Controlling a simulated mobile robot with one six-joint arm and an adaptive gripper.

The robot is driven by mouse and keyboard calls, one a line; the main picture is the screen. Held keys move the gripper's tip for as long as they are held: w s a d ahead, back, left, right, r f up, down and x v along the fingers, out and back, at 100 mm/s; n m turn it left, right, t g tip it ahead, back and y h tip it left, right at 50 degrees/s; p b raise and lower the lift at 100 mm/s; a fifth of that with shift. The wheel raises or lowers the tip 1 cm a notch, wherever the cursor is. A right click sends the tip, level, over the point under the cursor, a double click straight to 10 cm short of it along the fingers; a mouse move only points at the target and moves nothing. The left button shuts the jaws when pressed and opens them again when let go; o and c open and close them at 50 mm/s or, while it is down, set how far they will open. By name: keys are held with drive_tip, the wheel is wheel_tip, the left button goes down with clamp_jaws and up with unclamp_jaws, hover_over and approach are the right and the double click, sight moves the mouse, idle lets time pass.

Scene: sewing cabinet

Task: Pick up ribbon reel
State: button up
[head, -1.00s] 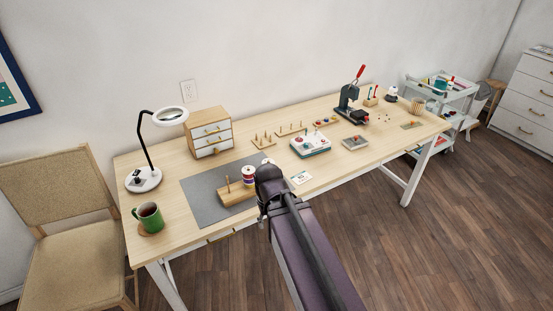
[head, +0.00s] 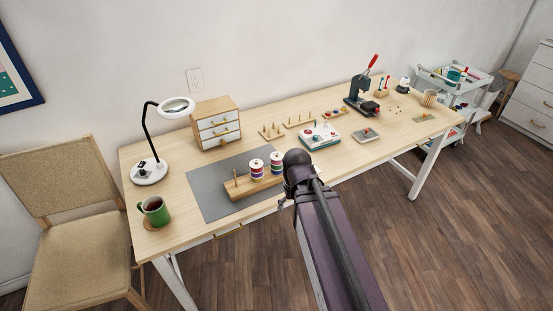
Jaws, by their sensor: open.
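Two ribbon reels stand on a wooden peg stand (head: 238,190). The left ribbon reel (head: 257,170) has white and purple bands. The right ribbon reel (head: 277,163) has white, green and red bands. The stand also has a bare peg at its left end. My gripper (head: 284,203) shows only as a small dark part at the table's front edge, just right of and in front of the stand. It is open, with nothing seen in it. My arm hides most of it, so its exact gap to the reels cannot be told.
A grey mat (head: 205,190) lies under the stand. A green mug (head: 155,211), a magnifier lamp (head: 150,172) and a small drawer unit (head: 216,122) stand to the left and behind. A white device (head: 320,136) and a press (head: 361,92) stand to the right.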

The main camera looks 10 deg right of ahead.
wheel_tip(320, 180, up, 10)
drive_tip(key=f+n+p, duration=0.1)
drive_tip(key=p, duration=0.8)
hover_over(277, 154)
drive_tip(key=s, duration=0.1)
drive_tip(key=shift+s+r, duration=0.1)
drive_tip(key=shift+r, duration=0.1)
drive_tip(key=shift+f, duration=0.15)
wheel_tip(277, 154, down, 8)
drive_tip(key=b, duration=0.8)
drive_tip(key=shift+f, duration=0.15)
drive_tip(key=shift+a+f+b, duration=0.1)
drive_tip(key=shift+b, duration=0.25)
drive_tip(key=shift+f+b, duration=2.5)
drive_tip(key=c, duration=0.9)
